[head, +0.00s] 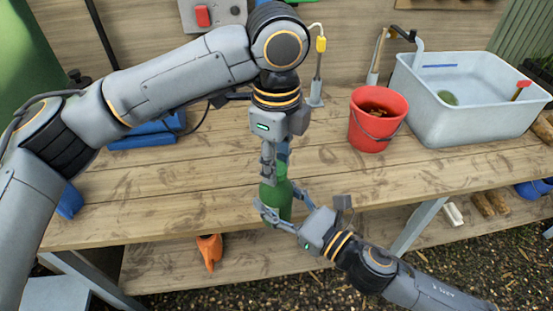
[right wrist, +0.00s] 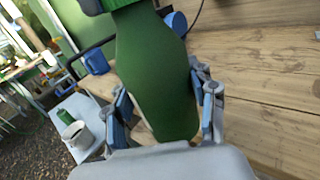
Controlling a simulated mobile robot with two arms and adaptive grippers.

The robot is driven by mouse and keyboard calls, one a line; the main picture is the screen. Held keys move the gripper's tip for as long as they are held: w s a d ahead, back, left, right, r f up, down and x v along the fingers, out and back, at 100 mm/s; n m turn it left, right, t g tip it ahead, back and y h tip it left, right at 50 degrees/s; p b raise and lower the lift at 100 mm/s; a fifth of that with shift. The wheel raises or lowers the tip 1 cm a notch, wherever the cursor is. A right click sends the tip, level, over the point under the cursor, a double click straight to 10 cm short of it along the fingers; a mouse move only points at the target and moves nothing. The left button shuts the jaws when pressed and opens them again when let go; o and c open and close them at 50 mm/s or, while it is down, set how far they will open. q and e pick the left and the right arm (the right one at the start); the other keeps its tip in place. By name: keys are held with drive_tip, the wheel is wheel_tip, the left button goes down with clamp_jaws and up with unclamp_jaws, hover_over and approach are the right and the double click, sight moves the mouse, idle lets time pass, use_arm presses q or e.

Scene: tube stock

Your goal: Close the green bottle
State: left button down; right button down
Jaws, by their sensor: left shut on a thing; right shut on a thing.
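The green bottle (head: 278,200) stands about upright at the front edge of the wooden workbench; I cannot tell whether its base touches the wood. It also fills the middle of the right wrist view (right wrist: 155,75). My right gripper (head: 283,212) is shut on the bottle's body, one finger on each side. My left gripper (head: 275,158) points straight down above the bottle, its fingers shut at the bottle's top. The cap is hidden between those fingers, so how it sits on the neck cannot be seen.
A red bucket (head: 366,134) and a grey wash basin (head: 455,118) stand on the workbench (head: 180,185) to the right. Blue items (head: 145,135) lie at the back left. An orange object (head: 209,250) is on the lower shelf. The bench left of the bottle is clear.

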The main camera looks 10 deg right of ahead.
use_arm(q)
drive_tip(key=c, duration=0.8)
unclamp_jaws()
wheel_tip(320, 180, up, 12)
drive_tip(key=shift+w, duration=0.1)
